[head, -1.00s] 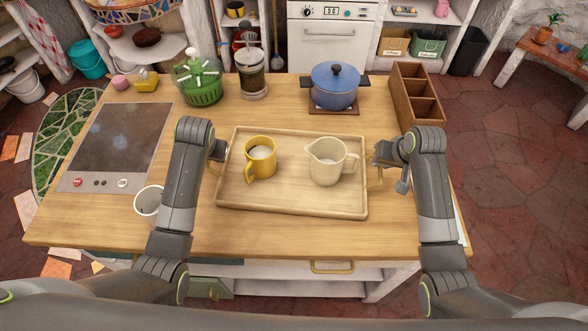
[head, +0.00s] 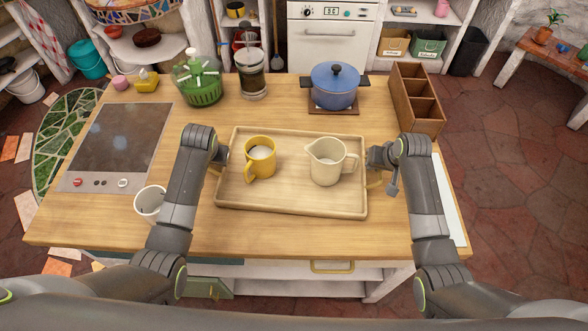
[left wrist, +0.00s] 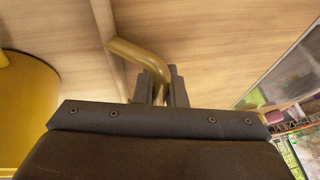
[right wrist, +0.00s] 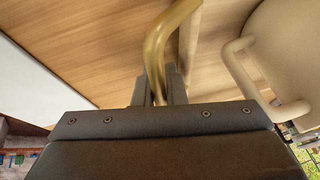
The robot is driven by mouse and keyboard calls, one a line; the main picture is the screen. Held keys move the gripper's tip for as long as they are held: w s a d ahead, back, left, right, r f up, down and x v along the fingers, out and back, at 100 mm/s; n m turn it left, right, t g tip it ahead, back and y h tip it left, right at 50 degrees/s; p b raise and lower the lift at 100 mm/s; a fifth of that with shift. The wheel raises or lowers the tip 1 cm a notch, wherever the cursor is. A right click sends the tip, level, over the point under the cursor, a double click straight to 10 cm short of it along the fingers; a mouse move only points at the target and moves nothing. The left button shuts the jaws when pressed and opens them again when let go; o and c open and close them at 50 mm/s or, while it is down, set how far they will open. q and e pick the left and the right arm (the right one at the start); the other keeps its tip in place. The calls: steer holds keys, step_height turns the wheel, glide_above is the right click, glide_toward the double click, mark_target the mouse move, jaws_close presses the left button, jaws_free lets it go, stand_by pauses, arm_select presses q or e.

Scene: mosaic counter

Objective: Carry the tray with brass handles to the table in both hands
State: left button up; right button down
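The wooden tray (head: 290,203) lies flat on the counter, with a yellow mug (head: 260,160) on its left and a cream jug (head: 327,165) on its right. The mug holds something pale. My left gripper (head: 221,153) is at the tray's left end; in the left wrist view its fingers (left wrist: 160,88) are close together around the brass handle (left wrist: 138,52). My right gripper (head: 375,168) is at the right end; in the right wrist view its fingers (right wrist: 159,88) are close around the other brass handle (right wrist: 160,42). The fingertips are partly hidden.
A blue pot (head: 335,84), a wooden divided box (head: 416,97), a French press (head: 252,75) and a green-based container (head: 203,85) stand behind the tray. A cooktop (head: 118,140) and white cup (head: 149,205) are left. A small table (head: 530,48) stands at far right.

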arm_select(q)
jaws_close()
steer(key=shift+w+r+p, duration=0.15)
steer(key=shift+r+p, duration=0.15)
arm_select(e)
steer(key=shift+w+r, duration=0.15)
steer(key=shift+r, duration=0.1)
